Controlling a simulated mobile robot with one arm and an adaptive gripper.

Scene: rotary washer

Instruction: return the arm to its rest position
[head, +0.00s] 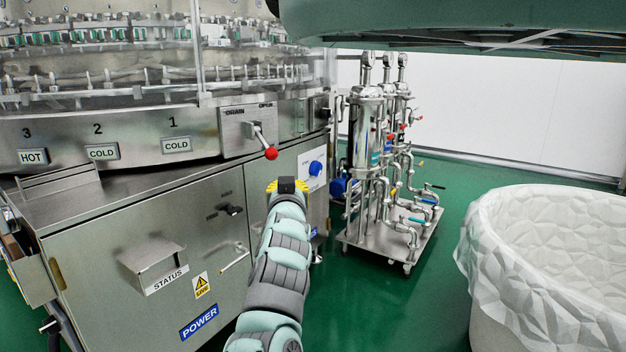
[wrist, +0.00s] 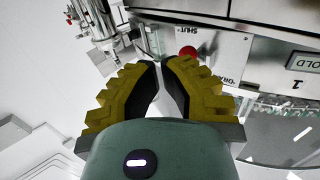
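My gripper (head: 287,186) is at the end of my arm, which reaches out in front of the steel washer (head: 110,240). In the wrist view, my gripper's yellow and black fingers (wrist: 161,62) come close together at the tips, with a narrow bright gap behind them. Nothing shows between them. The red-ball lever (head: 270,153) on the drain panel is above and a little left of the gripper in the head view. Its red knob (wrist: 188,53) shows just beyond the right finger in the wrist view. The gripper looks apart from the lever.
A steel pump skid (head: 388,245) with pipes and valves stands beyond the washer. A large white lined bin (head: 480,250) is at the right. A dark green overhead body (head: 450,22) spans the top right.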

